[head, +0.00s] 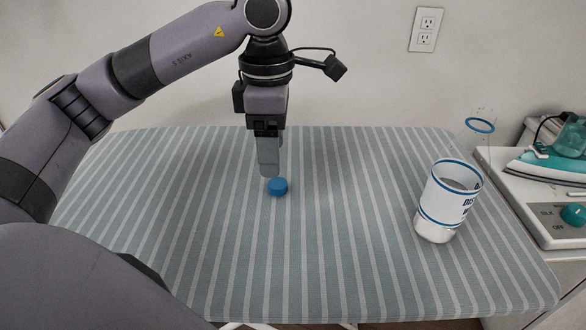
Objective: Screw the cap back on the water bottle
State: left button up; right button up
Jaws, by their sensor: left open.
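The blue cap (278,187) lies on the striped ironing board (330,250), near its middle. My left gripper (269,168) points straight down just above and behind the cap, with its fingertips close to it. It is open; whether the fingers touch the cap I cannot tell. The clear water bottle (447,200) stands upright on the right part of the board, with a white and blue label and a blue ring around its neck. Its top shows no cap. My right gripper is not in view.
A teal and white iron (553,160) rests on a light cabinet unit (540,205) with a teal knob (573,213), right of the board. A wall outlet (425,29) is on the wall behind. The board between cap and bottle is clear.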

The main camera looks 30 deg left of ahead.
aim_at(276, 183)
pick_arm(q)
jog(key=shift+w+a, duration=0.1)
jog(key=shift+w, duration=0.25)
jog(key=shift+s+r, duration=0.1)
jog(key=shift+f, duration=0.55)
jog(key=shift+w+f, duration=0.15)
jog(key=shift+f, duration=1.4)
jog(key=shift+w+f, duration=0.15)
jog(key=shift+f, duration=1.4)
jog(key=c, duration=1.2)
jog(key=shift+r, duration=0.1)
